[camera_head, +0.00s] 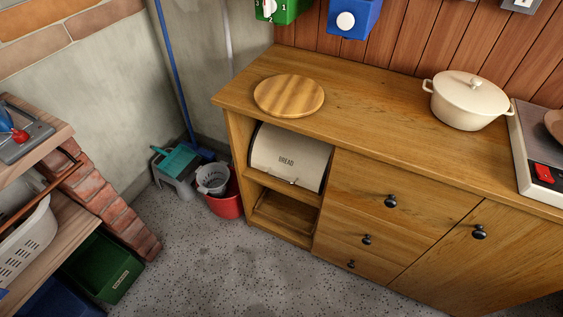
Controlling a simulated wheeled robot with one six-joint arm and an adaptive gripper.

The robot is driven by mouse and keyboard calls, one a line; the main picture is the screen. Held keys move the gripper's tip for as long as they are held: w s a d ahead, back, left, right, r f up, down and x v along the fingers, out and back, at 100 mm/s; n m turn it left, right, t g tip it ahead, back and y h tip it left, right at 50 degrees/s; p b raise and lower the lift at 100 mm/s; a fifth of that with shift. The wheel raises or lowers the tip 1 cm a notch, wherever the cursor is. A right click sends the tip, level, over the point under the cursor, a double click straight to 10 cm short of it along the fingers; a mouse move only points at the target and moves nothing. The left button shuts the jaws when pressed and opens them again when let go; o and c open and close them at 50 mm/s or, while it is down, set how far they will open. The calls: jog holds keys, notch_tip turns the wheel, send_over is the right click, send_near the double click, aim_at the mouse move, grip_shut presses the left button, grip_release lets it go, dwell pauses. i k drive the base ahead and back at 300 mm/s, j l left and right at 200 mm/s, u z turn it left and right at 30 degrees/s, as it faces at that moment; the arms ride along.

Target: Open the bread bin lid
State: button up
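A cream bread bin (297,139) marked "BREAD" sits in the upper open compartment at the left end of a wooden cabinet (370,105). Its curved lid (286,160) faces the front and looks shut, with a small handle near its lower edge. The compartment's walls and the worktop hide the bin's sides and top. My gripper is not in view.
A round wooden board (289,95) and a cream pot (467,100) stand on the worktop. Shelves with crates stand at far left. The speckled floor (235,275) before the cabinet is clear.

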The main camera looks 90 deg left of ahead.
aim_at(291, 157)
jog(key=u, duration=3.05)
jog(key=j+u, duration=0.25)
jog(key=j, duration=0.3)
